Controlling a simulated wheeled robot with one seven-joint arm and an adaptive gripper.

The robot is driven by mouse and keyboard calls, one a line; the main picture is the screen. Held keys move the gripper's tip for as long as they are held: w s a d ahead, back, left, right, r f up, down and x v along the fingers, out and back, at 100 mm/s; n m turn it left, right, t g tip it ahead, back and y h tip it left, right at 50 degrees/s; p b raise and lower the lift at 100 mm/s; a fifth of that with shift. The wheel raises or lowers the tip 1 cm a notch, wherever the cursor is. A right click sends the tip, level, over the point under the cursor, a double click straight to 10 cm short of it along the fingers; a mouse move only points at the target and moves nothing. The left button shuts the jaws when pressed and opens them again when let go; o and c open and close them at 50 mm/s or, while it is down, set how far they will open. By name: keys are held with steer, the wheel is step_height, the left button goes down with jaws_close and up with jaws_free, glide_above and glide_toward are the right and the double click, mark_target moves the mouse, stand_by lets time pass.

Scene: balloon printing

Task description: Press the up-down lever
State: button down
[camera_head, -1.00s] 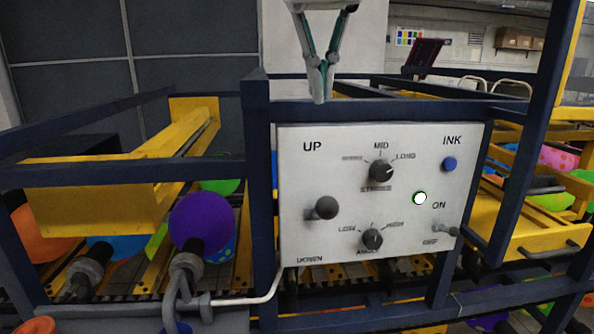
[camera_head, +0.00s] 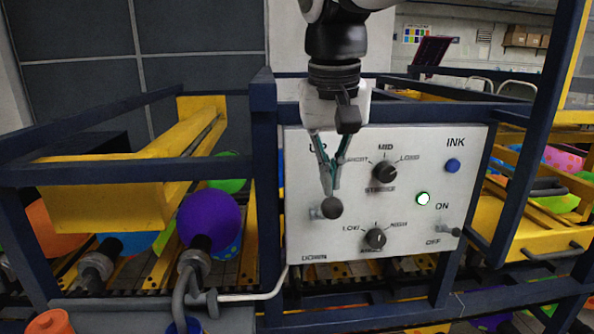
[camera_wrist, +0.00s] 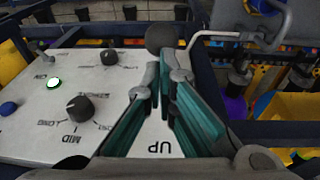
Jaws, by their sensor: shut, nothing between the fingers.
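The up-down lever, a dark round knob (camera_head: 331,208) on a short stalk, sits at the left of the white control panel (camera_head: 300,232), between the UP and DOWN labels. My gripper (camera_head: 331,190) hangs in front of the panel, fingers pointing down, shut and empty. In the head view its tips appear right at the top of the knob. In the wrist view the knob (camera_wrist: 160,38) shows just beyond the shut fingertips (camera_wrist: 162,62). I cannot tell for sure whether they touch. The UP label is partly hidden behind my fingers in the head view.
The panel also holds the stroke dial (camera_head: 385,172), a lower dial (camera_head: 375,238), the blue ink button (camera_head: 453,165), a lit lamp (camera_head: 423,198) and an on-off switch (camera_head: 449,231). A dark blue frame post (camera_head: 265,190) stands left of the panel. A purple balloon (camera_head: 208,222) is farther left.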

steer(key=shift+f, duration=0.1)
stand_by(0.3)
steer(key=shift+s+f+t, duration=0.25)
steer(key=shift+s+t, duration=0.15)
steer(key=shift+s+f, duration=0.15)
steer(key=shift+s+f+t+b, duration=0.4)
steer(key=shift+t, duration=0.1)
steer(key=s+f+t+b, duration=0.2)
steer(key=f+b, duration=0.7)
steer(key=f, duration=0.8)
steer(key=shift+s+f+t, duration=0.3)
steer(key=shift+s, duration=0.5)
steer(key=shift+d+f, duration=0.1)
